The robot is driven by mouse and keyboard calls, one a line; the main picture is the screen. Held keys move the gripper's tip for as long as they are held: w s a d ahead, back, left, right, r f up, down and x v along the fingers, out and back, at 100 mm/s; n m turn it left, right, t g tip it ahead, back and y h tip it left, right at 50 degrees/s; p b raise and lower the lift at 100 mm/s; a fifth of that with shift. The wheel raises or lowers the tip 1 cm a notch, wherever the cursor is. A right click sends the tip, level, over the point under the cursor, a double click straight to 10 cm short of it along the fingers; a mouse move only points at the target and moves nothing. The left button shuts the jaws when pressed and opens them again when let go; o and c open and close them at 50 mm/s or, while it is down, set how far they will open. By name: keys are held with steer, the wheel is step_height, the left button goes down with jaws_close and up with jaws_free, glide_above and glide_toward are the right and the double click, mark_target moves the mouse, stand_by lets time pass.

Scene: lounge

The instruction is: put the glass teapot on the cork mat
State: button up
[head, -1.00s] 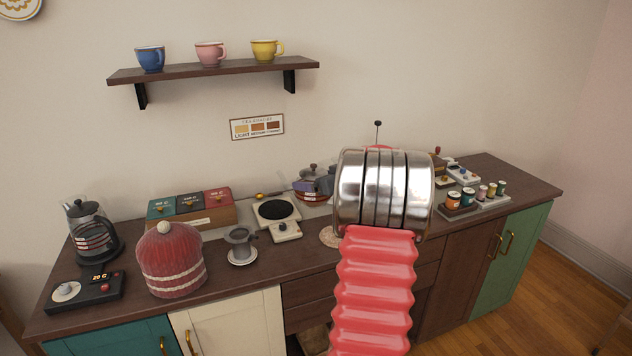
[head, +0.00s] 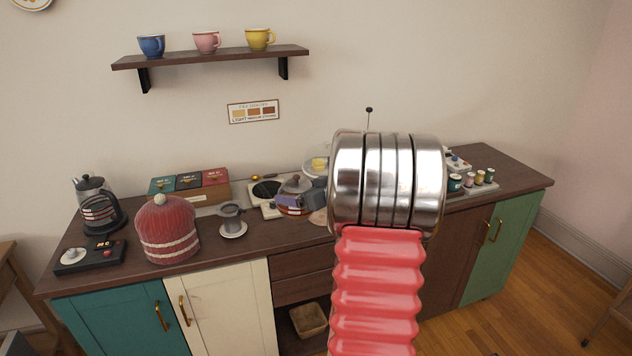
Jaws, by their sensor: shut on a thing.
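The glass teapot (head: 291,206), with a dark lid and amber contents, is just left of my arm, in front of the hot plate. My gripper (head: 308,202) is a grey shape at its right side, shut on it; the fingertips are hard to make out. The cork mat (head: 317,218) shows only as a tan sliver just right of and below the teapot; my silver and red arm hides the rest. I cannot tell how high the teapot is above the counter.
A hot plate (head: 264,191) stands behind the teapot. Small jars (head: 479,178) stand at the right. My arm covers the middle counter.

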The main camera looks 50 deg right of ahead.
steer(key=w+a+f+n+y, duration=0.1)
steer(key=a+f+y, duration=0.1)
steer(key=a, duration=1.1)
steer(key=w+a+f+n+y, duration=0.1)
steer(key=a+f+n+y, duration=0.1)
steer(key=a, duration=1.1)
steer(key=w+a+f+n+y, duration=0.1)
steer(key=a+f, duration=0.3)
steer(key=a, duration=0.9)
steer(key=shift+w+n+y, duration=0.25)
steer(key=shift+n+y, duration=0.15)
steer(key=shift+n, duration=0.1)
steer(key=shift+f, duration=0.15)
